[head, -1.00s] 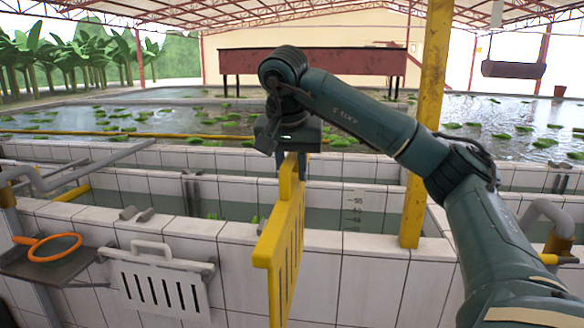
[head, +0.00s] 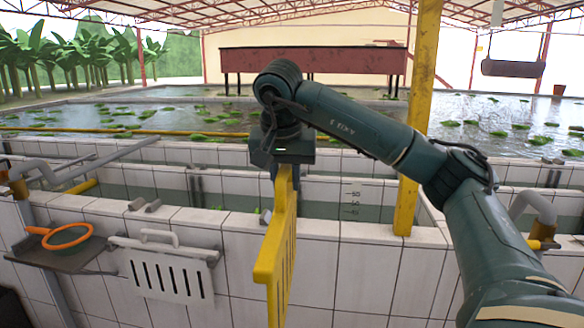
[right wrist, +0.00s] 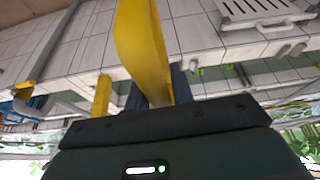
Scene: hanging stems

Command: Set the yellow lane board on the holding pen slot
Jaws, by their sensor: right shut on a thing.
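The yellow lane board (head: 274,262) is a slotted panel. It hangs upright from my right gripper (head: 284,168), in front of the white-tiled tank wall, and is seen nearly edge-on. The gripper is shut on the board's top part. In the right wrist view the board (right wrist: 143,45) runs between the two dark fingers. Its lower end is cut off by the head view's bottom edge. Dark slot brackets (head: 196,187) show on an inner tank wall; I cannot tell which one is the holding pen slot. My left gripper is not in view.
A white slotted board (head: 170,272) hangs on the tank's front wall at left. An orange hoop net (head: 66,237) lies on a grey shelf (head: 80,258). A yellow post (head: 414,150) stands right of the held board. Grey pipes (head: 100,165) cross at left.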

